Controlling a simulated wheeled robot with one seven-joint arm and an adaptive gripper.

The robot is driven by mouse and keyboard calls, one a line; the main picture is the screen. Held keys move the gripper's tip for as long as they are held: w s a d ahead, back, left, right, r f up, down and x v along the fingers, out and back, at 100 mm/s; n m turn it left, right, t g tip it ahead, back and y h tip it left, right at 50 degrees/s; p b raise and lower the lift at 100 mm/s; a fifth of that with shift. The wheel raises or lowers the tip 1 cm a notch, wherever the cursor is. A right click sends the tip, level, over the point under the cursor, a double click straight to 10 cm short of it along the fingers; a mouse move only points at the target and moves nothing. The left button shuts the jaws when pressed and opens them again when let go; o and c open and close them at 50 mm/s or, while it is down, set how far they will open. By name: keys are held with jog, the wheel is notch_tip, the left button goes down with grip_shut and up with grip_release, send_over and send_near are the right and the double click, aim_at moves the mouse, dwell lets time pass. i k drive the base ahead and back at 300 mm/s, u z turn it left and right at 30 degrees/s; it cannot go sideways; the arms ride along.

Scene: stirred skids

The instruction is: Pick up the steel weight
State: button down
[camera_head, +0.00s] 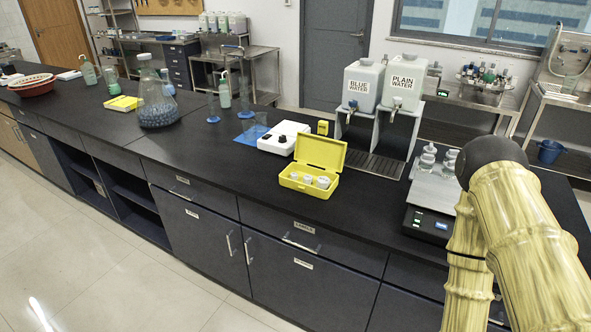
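An open yellow case (321,152) sits on the black bench right of centre, lid raised at the back. Several small pale grey-white pieces (307,180) sit in its base; they look like weights. Two shiny, knobbed pale objects (427,160) stand on or behind the bench scale (434,194) at the right. I cannot tell from this view which of these is the steel weight. My gripper is not in view; my yellow, ribbed arm fills the right side and hides part of the scale and bench there.
White jugs labelled Blue Water (362,82) and Plain Water (405,80) stand on a raised stand behind the case. A white device (284,137) is left of it. A large flask (155,105) stands farther left. Bare black bench lies between case and scale.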

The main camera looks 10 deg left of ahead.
aim_at(323, 183)
jog(key=u, duration=1.55)
jog(key=i, duration=2.25)
jog(key=z, duration=2.7)
jog(key=i, duration=0.5)
jog(key=u, duration=0.05)
